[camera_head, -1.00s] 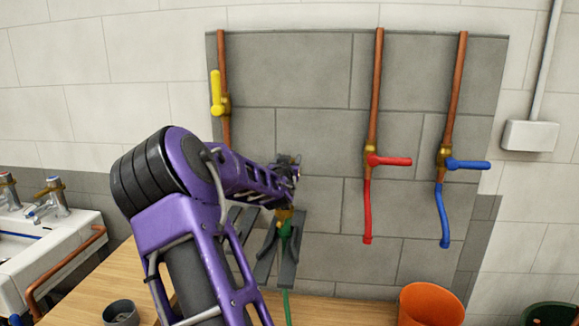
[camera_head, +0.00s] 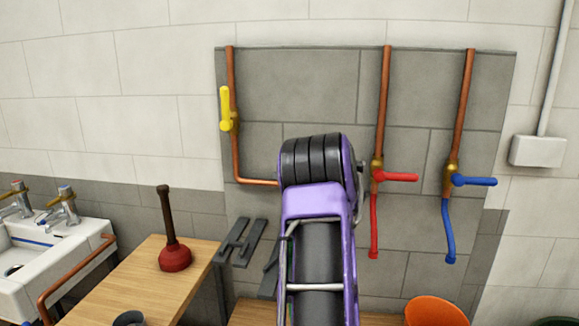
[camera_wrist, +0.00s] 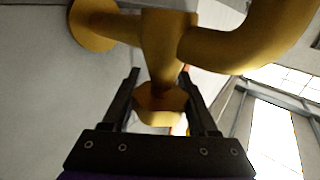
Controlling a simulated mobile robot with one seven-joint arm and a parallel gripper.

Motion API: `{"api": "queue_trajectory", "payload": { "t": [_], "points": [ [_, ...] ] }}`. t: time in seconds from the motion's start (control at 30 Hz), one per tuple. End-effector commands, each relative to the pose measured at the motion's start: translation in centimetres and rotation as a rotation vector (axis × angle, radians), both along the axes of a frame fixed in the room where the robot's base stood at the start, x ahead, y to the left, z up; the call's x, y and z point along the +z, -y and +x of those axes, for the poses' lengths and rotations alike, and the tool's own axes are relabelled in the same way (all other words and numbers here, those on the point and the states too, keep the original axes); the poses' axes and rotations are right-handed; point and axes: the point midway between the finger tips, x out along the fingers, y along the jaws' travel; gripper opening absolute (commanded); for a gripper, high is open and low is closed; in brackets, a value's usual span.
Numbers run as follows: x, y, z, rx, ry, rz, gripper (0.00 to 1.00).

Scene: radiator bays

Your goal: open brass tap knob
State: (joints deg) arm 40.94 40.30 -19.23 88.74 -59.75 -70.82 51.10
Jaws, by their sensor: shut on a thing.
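In the wrist view the brass tap fills the top: a round flange (camera_wrist: 92,24) at the wall on the left, a body, and a curved spout (camera_wrist: 255,40) to the right. The brass tap knob (camera_wrist: 160,100) is faceted and sits on a short stem. The black fingers of my gripper (camera_wrist: 159,72) stand on either side of it, and my gripper is shut on it. In the head view my purple arm hides the gripper and the brass tap.
A copper pipe with a yellow lever (camera_head: 225,104) runs down on the left. A red lever (camera_head: 400,177) and a blue lever (camera_head: 473,181) are on the right. A plunger (camera_head: 174,256) stands on the wooden bench (camera_head: 110,290). An orange bucket (camera_head: 435,312) is at lower right.

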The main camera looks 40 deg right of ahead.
Motion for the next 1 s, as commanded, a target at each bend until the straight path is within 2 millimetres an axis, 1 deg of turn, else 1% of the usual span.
{"api": "queue_trajectory", "payload": {
  "t": [0.03,0.2,0.5,0.7,1.0],
  "points": [
    [0.4,0.1,-0.1,0.041,-0.002,-0.002,0.04],
    [0.3,-0.3,-0.1,0.180,-0.001,-0.003,0.04],
    [0.1,-0.9,-0.2,0.349,0.000,-0.004,0.04],
    [0.0,-1.1,-0.2,0.402,0.001,-0.004,0.04],
    [0.0,-1.2,-0.2,0.419,0.001,-0.003,0.04]
  ]
}}
